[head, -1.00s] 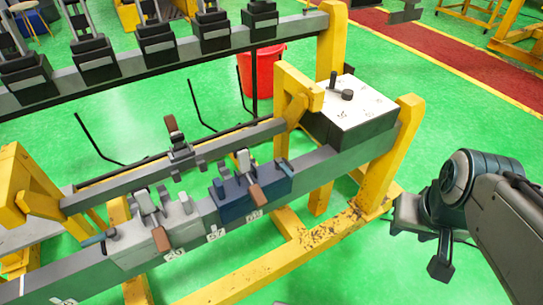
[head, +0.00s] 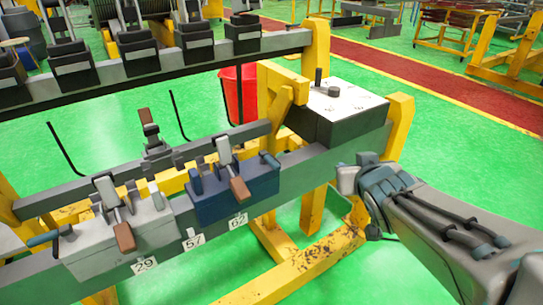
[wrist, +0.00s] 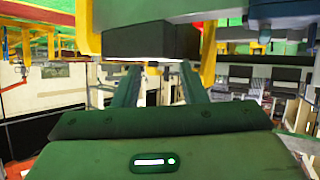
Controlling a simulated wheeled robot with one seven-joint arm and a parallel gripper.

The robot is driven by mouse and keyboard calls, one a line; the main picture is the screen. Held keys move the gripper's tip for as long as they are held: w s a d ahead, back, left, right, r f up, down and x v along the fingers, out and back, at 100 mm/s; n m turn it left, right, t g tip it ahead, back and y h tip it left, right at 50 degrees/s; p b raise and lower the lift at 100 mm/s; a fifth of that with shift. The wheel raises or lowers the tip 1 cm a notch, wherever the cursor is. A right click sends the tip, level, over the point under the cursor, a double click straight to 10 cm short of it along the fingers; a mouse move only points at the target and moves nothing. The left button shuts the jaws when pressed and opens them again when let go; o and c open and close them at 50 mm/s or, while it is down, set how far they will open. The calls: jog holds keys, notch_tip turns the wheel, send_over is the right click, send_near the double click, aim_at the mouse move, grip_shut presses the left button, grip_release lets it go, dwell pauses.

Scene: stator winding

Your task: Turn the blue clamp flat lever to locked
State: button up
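The blue clamp (head: 228,196) sits on the grey rail in the head view. An upright grey lever (head: 223,150) rises at its back, and a brown-handled lever (head: 240,188) slopes down over its front. A short blue-grey handle (head: 271,160) shows at its right end; I cannot tell which is the flat lever. The end of my arm is to the right of the clamp, apart from it; its fingers are not clear there. In the wrist view my gripper (wrist: 159,86) has its fingers apart with nothing held. A dark block (wrist: 150,42) shows beyond the fingertips.
A grey clamp (head: 120,235) stands left of the blue one. A box with a white top (head: 335,105) and a yellow post (head: 398,125) stand close to my arm. Number tags (head: 193,240) line the rail front. A red bucket (head: 233,95) stands behind.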

jog(key=w+a+f+n+t+y+b, duration=0.2)
jog(key=a+f+n+t+y+b, duration=0.1)
jog(key=a+f+y+b, duration=0.3)
jog(key=n+y+b, duration=0.3)
jog(key=y+b, duration=0.1)
send_near(266, 156)
jog(key=w+p, duration=0.1)
jog(key=p, duration=0.3)
jog(key=w+a+p, duration=0.1)
jog(key=p, duration=0.4)
jog(key=shift+w+r+g, duration=0.1)
jog(key=shift+w+g, duration=0.2)
jog(key=shift+g, duration=0.1)
jog(key=shift+b+x, duration=0.3)
jog(key=shift+x, duration=2.45)
grip_shut()
